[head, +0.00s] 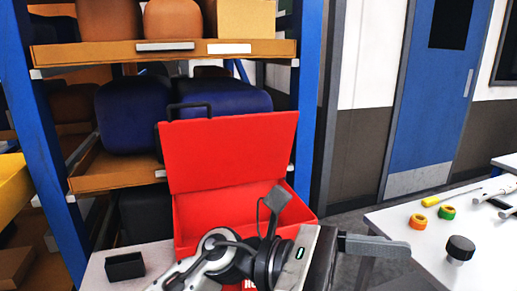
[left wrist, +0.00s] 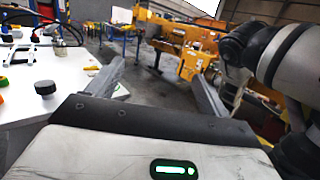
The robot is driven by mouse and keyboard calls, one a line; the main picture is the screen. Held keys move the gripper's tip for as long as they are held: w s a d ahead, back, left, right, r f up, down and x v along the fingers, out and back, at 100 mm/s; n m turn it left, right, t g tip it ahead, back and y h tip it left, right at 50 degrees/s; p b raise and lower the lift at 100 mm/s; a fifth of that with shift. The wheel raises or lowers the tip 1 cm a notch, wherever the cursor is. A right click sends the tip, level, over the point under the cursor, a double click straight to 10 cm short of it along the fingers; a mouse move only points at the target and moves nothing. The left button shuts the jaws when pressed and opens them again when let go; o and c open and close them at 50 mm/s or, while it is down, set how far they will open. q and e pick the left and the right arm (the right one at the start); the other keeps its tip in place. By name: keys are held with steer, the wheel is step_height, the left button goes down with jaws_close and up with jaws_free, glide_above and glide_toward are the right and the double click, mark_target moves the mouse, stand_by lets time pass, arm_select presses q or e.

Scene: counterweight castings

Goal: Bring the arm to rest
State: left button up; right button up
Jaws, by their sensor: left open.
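My left gripper (head: 385,246) is in front of the open red box, at the bottom of the head view, and points right toward the white table. In the left wrist view its two fingers stand wide apart (left wrist: 156,72) with nothing between them. My left arm is bent, and its links cover part of the box's front. My right gripper does not show in either view.
The red box (head: 230,150) stands with its lid up, before a blue-framed shelf (head: 160,52). A small black bin (head: 125,266) sits left of it. The right table (head: 400,220) holds orange (head: 418,221) and green rings (head: 446,212) and a black knob (head: 460,249).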

arm_select(q)
steer(key=w+a+f+n+t+h, duration=0.15)
steer(key=w+a+n+t, duration=0.35)
steer(key=n+t, duration=0.75)
steer(key=w+a+f+n+t+h, duration=0.15)
steer(key=w+a+n+t, duration=0.25)
steer(key=n+t, duration=0.85)
steer(key=w+a+f+n+t+y, duration=0.1)
steer(key=a+f+n+y, duration=0.35)
steer(key=n, duration=0.45)
steer(key=w+a+f+n+y, duration=0.2)
steer(key=a+f+n+y, duration=0.1)
steer(key=f+n+y, duration=0.4)
steer(key=s+a+f+n+g+y, duration=0.3)
steer(key=s+a+f+n+g, duration=0.1)
steer(key=f, duration=0.6)
steer(key=s+a+f+n+g+y, duration=0.3)
steer(key=s+a+f+n, duration=0.3)
steer(key=s+f+n, duration=0.3)
steer(key=shift+a+f+n+g, duration=0.3)
steer(key=shift+f+n+g, duration=0.35)
steer(key=shift+n, duration=0.55)
steer(key=shift+f+y, duration=0.1)
steer(key=shift+y, duration=0.15)
